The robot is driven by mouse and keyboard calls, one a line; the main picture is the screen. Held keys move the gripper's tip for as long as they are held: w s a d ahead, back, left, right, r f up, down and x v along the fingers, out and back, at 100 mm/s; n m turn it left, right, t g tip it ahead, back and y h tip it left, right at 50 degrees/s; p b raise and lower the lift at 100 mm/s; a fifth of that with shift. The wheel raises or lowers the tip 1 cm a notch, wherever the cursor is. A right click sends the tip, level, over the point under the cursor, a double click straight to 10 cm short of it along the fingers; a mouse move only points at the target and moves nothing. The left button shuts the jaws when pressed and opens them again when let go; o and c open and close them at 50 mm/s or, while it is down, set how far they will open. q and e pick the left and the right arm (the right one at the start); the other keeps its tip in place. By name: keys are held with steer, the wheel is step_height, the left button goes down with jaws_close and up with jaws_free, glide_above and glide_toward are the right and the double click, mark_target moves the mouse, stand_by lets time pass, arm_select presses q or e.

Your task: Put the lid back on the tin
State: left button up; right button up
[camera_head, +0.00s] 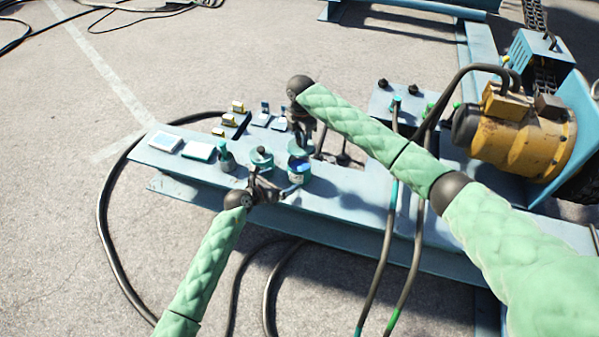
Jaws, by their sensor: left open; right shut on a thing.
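A small blue tin (299,173) stands on the light-blue bench beam, near its front edge. My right gripper (299,143) comes down from above and is shut on a small teal piece right at the top of the tin, which looks like the lid. The fingers and arm partly hide it, so I cannot tell whether it touches the rim. My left gripper (274,181) is open, low in front of the tin, with its fingers beside it on the left. I cannot tell whether they touch it.
A teal-topped can (262,157) and a dark teal bottle (227,159) stand just left. Flat boxes (199,150) lie further left on the beam (340,200). A yellow motor (525,135) stands right. Black cables (102,215) lie on the concrete.

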mark_target(298, 168)
arm_select(q)
steer(key=shift+w+a+f+m, duration=0.15)
steer(key=shift+w+a+m, duration=0.05)
steer(key=shift+m, duration=0.1)
arm_select(e)
steer(key=shift+a, duration=0.15)
arm_select(q)
steer(key=x, duration=1.2)
steer(key=shift+s+f, duration=0.1)
steer(key=c, duration=1.4)
arm_select(e)
steer(key=shift+f, duration=2.55)
